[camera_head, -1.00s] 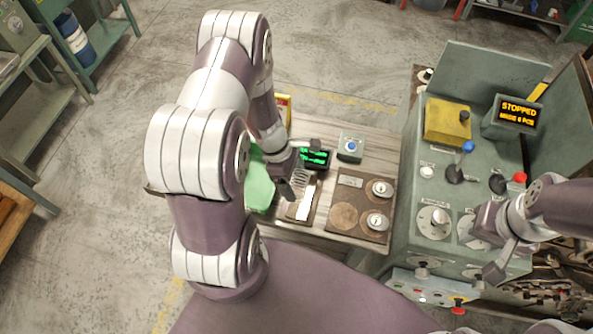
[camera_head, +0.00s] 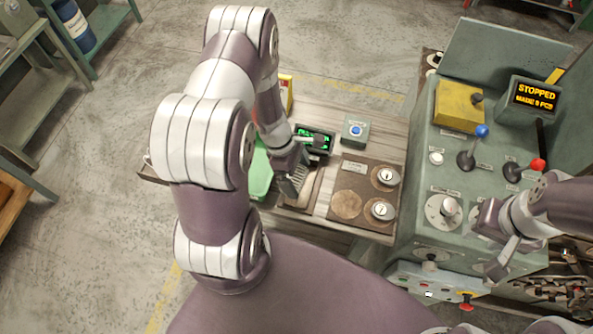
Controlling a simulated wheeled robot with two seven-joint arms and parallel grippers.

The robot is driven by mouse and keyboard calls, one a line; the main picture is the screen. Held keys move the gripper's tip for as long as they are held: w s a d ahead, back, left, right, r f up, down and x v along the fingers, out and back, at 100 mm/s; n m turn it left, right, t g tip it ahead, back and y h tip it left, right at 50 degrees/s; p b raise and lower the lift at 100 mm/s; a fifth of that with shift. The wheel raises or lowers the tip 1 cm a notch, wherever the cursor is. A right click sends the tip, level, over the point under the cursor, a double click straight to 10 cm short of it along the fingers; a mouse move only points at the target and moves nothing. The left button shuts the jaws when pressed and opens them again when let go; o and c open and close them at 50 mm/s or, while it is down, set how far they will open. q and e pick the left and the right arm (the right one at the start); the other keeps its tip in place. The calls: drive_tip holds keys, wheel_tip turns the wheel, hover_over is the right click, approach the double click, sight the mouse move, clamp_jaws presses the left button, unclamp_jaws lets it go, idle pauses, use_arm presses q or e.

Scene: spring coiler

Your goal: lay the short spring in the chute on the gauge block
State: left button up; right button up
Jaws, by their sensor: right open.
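My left gripper (camera_head: 291,178) is low over the left part of the small table, at the gauge block. A small ribbed grey shape, which looks like the short spring (camera_head: 297,180), shows at its fingertips. I cannot tell whether the fingers are shut on it or whether it touches the chute. The gauge block (camera_head: 303,203) is a brown plate, partly hidden by the gripper; its chute is mostly covered. My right gripper (camera_head: 496,257) is open and empty over the front of the green machine.
A lit green display (camera_head: 315,141) and a blue-button box (camera_head: 355,131) stand behind the block. The machine (camera_head: 415,215) carries levers and knobs.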

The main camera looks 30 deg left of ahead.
use_arm(q)
drive_tip(key=v, duration=1.2)
drive_tip(key=shift+r+b, duration=0.35)
drive_tip(key=shift+b, duration=0.1)
drive_tip(key=shift+w, duration=0.1)
drive_tip(key=s+d+m+y+b, duration=0.2)
drive_tip(key=d+m+b, duration=0.1)
drive_tip(key=m, duration=0.7)
drive_tip(key=s+d+r+m+t+y+b, duration=0.1)
drive_tip(key=d+m+b, duration=0.3)
drive_tip(key=m, duration=0.6)
drive_tip(key=shift+s+d+m+t+y, duration=0.3)
drive_tip(key=shift+s+d+m+y, duration=0.1)
drive_tip(key=shift+s+y, duration=0.3)
drive_tip(key=shift+s+d+r, duration=0.1)
drive_tip(key=shift+d, duration=0.1)
